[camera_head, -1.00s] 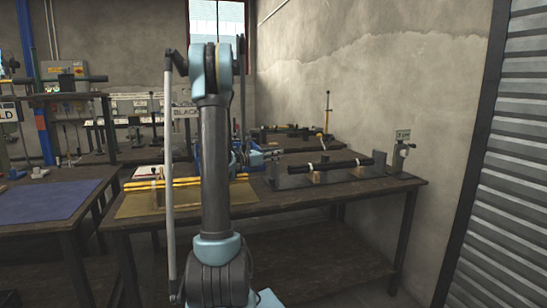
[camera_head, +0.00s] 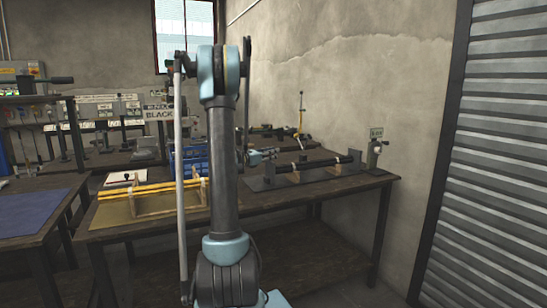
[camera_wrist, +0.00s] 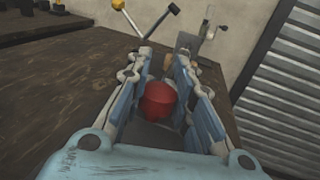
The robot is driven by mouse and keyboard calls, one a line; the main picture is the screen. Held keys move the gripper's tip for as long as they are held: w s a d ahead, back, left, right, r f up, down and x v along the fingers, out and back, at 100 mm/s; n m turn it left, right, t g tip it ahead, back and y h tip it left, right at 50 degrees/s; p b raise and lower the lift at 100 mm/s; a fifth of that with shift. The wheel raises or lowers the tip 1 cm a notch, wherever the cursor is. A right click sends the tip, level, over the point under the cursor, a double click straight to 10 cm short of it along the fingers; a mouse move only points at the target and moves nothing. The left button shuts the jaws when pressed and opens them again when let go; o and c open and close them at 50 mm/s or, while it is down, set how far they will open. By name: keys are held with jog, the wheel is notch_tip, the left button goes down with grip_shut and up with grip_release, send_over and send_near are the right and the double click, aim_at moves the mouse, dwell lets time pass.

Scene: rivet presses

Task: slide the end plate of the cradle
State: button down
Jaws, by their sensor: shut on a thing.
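The cradle (camera_head: 318,178) stands on the wooden bench in the head view, with a dark bar (camera_head: 315,163) lying across its pale supports. A grey upright end plate (camera_head: 258,184) shows at its left end. My gripper (camera_head: 268,155) is just above and behind that end in the head view, small and partly hidden. In the wrist view my gripper's fingers (camera_wrist: 161,85) stand on both sides of a red rounded knob (camera_wrist: 158,100) and are shut on it. What the knob is fixed to is hidden by the fingers.
A small bench device with a green-marked sign (camera_head: 375,145) stands at the bench's right end. Yellow bars (camera_head: 150,190) on a stand and a blue crate (camera_head: 188,163) are to the left. The wall is close behind on the right.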

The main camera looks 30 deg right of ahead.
jog(key=c, duration=1.2)
grip_release()
jog(key=shift+s, duration=0.1)
jog(key=a, duration=0.4)
jog(key=s+a, duration=0.1)
jog(key=a, duration=0.3)
jog(key=s+a, duration=0.1)
jog(key=a, duration=0.2)
jog(key=shift+a+f, duration=0.1)
jog(key=shift+a, duration=0.3)
